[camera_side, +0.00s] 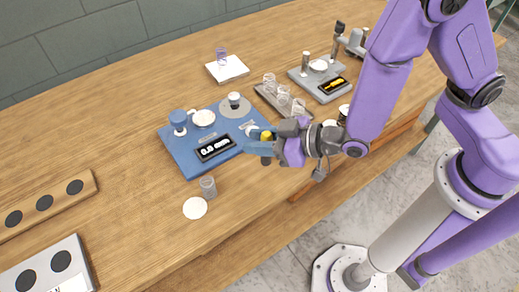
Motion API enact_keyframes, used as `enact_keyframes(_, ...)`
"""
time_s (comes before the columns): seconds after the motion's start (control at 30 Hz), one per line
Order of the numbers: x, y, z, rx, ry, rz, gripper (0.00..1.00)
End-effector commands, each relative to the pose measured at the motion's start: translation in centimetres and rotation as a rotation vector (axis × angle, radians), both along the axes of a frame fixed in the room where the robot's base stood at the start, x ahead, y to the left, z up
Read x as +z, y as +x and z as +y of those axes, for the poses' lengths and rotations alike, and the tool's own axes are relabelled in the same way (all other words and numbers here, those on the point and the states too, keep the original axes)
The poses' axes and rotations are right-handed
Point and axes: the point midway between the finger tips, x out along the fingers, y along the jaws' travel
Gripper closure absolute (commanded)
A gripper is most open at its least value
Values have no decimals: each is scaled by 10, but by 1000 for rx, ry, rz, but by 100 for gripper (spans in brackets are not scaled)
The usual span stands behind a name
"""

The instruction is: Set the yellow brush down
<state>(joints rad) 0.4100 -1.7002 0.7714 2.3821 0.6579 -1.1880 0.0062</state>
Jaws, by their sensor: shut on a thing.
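The yellow brush (266,136) is upright in my gripper (263,147), its yellow top showing above the fingers and a dark part below them. My gripper is shut on it, reaching in from the right at the right edge of the blue machine with the display (190,160). I cannot tell whether the brush's lower end touches the table (240,200).
A clear cup (208,186) and a white disc (195,208) are on the table in front of the machine. Behind my gripper are a tray of glass jars (265,100) and a grey scale-like device (320,85). Holed boards (80,205) lie at left. The front middle is clear.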

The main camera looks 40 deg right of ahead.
Motion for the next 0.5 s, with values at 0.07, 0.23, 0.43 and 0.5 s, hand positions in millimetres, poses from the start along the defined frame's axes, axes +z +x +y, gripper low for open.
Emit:
enact_keyframes(0.07, -7, 0, -1, 1, -2, 0, 100)
enact_keyframes(0.23, -25, 0, 0, 0, -3, 0, 100)
enact_keyframes(0.43, -35, 0, 0, 0, -1, -1, 100)
enact_keyframes(0.5, -35, 0, 0, 0, 0, 0, 100)
